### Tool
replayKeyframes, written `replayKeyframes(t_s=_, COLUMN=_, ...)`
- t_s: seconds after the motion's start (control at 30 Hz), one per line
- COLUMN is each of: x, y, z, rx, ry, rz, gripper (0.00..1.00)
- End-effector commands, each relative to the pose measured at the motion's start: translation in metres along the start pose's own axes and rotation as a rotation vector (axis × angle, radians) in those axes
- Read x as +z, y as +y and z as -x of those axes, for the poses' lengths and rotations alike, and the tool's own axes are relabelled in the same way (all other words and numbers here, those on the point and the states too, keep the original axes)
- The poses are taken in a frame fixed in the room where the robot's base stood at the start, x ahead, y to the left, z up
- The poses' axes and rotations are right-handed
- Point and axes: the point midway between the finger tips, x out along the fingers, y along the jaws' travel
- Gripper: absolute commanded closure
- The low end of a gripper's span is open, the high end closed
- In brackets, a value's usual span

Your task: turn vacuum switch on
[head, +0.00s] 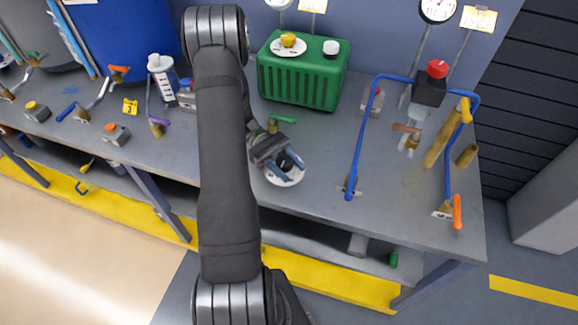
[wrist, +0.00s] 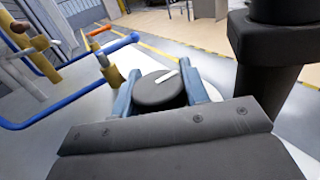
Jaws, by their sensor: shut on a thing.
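A round black knob with a white pointer bar (wrist: 158,90) stands between the two blue fingers of my gripper (head: 286,164) in the wrist view. The fingers sit on either side of the knob and are shut on it. In the head view the knob shows dark between the fingertips, over a round white plate (head: 286,179) on the grey bench. The plate's markings are not readable, so I cannot tell which setting the pointer is at. No visible label names this knob as the vacuum switch.
A green-handled valve (head: 280,121) stands just behind my gripper. A green box (head: 302,88) with a yellow knob is farther back. Blue pipes (head: 358,142) and a yellow cylinder (head: 441,143) stand to the right. Bare bench (head: 320,150) lies between the plate and the pipes.

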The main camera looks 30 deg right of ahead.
Motion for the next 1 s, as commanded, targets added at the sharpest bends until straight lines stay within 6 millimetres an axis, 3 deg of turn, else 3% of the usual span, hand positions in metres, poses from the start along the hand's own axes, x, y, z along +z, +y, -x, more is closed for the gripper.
replayKeyframes(t_s=0.5, x=-0.0001, y=-0.0003, z=-0.0001, rx=-0.019, ry=0.0, rz=0.0, gripper=0.82)
replayKeyframes(t_s=0.53, x=-0.0001, y=-0.0003, z=-0.0001, rx=-0.019, ry=0.0, rz=-0.001, gripper=0.53)
replayKeyframes(t_s=0.6, x=-0.0001, y=-0.0003, z=-0.0001, rx=-0.019, ry=0.0, rz=0.0, gripper=0.39)
replayKeyframes(t_s=1.0, x=0.0, y=-0.0003, z=-0.0001, rx=-0.018, ry=0.0, rz=0.0, gripper=0.37)
